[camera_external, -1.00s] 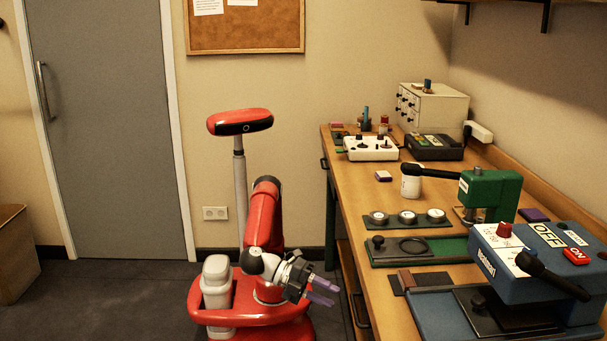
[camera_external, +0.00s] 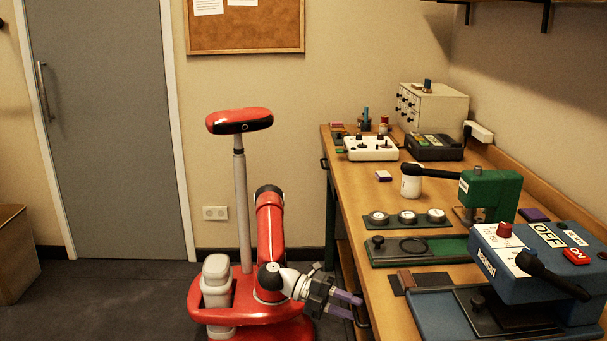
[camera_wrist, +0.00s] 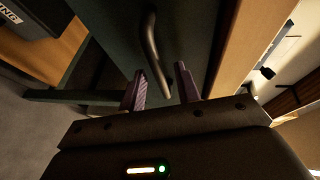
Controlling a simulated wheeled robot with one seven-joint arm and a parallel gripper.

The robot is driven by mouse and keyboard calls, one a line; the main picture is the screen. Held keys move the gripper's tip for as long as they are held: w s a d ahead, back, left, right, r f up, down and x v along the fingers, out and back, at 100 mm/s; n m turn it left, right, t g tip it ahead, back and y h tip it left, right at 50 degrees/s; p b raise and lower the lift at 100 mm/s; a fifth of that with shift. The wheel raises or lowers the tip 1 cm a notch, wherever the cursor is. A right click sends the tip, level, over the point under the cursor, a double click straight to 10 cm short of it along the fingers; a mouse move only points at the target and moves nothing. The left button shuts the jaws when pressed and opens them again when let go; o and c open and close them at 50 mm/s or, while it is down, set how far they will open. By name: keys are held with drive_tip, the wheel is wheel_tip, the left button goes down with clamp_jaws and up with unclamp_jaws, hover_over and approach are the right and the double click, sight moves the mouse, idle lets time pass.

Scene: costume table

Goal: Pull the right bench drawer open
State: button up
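The bench drawer's dark green front (camera_wrist: 112,32) fills the upper middle of the wrist view. Its dark curved bar handle (camera_wrist: 152,45) runs down the picture, its lower end between my two fingers. My gripper (camera_wrist: 161,90) is open, with one purple finger on each side of the handle line. I cannot tell whether either finger touches it. In the external view my gripper (camera_external: 349,305) is low beside the bench's front side, pointing right toward the drawer. The handle there is mostly hidden behind my fingers. I cannot see a clear gap showing the drawer open.
The wooden bench top (camera_external: 384,302) overhangs close to my gripper. A second drawer handle (camera_external: 323,163) shows at the bench's far end. A blue machine (camera_external: 520,270) and a green press (camera_external: 490,190) stand on top.

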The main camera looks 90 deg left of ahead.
drive_tip(key=shift+c, duration=0.3)
clamp_jaws()
drive_tip(key=s, duration=2.4)
drive_tip(key=shift+s+p, duration=0.15)
drive_tip(key=shift+p, duration=0.3)
drive_tip(key=shift+o, duration=0.3)
unclamp_jaws()
drive_tip(key=v, duration=0.7)
drive_tip(key=shift+s+a, duration=0.15)
drive_tip(key=shift+s, duration=0.25)
